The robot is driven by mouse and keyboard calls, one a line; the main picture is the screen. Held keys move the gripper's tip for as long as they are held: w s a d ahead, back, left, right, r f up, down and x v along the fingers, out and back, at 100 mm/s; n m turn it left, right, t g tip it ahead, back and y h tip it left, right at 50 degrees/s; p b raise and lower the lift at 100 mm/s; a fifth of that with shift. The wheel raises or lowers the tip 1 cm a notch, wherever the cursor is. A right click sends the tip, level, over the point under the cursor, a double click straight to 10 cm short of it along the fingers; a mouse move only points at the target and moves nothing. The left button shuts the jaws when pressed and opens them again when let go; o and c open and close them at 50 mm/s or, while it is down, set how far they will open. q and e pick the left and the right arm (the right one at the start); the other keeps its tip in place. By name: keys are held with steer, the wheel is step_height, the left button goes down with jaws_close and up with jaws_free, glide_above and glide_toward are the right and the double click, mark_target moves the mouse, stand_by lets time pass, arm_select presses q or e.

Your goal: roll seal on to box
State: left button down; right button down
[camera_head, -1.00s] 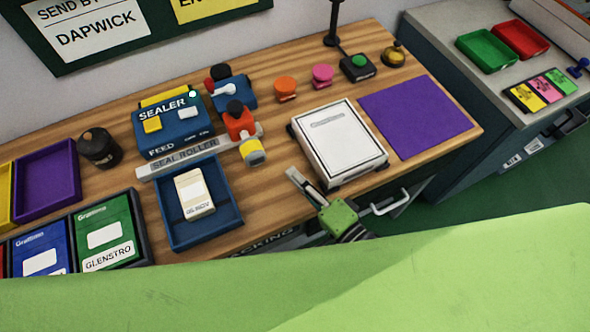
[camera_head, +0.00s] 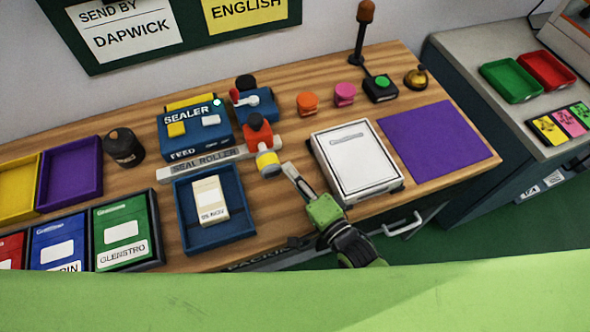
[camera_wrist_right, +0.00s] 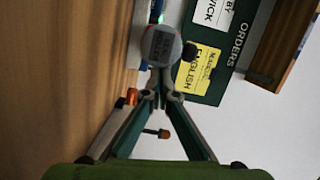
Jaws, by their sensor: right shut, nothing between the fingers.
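The seal roller (camera_head: 258,136) has a red body and a yellow-and-white end, and stands at the right end of the grey strip marked SEAL ROLLER. A cream box (camera_head: 209,200) with a date label lies in the blue tray (camera_head: 245,222). My right gripper (camera_head: 288,170) is shut and empty, its tips just right of the roller's yellow-and-white end. In the right wrist view the closed fingertips (camera_wrist_right: 162,88) point at a pale round end face with print, probably the roller's; contact cannot be told. My left gripper is not in view.
The blue sealer (camera_head: 195,130) stands behind the strip. A white case (camera_head: 357,165) is close on the right of my right gripper, with a purple mat (camera_head: 435,140) beyond. Orange (camera_head: 307,103) and pink (camera_head: 345,94) knobs stand behind. Coloured trays fill the left.

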mark_target(243, 197)
steer(key=s+a, duration=0.1)
steer(key=a, duration=0.3)
steer(key=s+a, duration=0.1)
steer(key=a, duration=0.3)
steer(key=s+a, duration=0.2)
steer(key=a, duration=0.2)
steer(key=shift+a, duration=0.2)
steer(key=shift+s+d, duration=0.1)
steer(key=shift+d, duration=0.05)
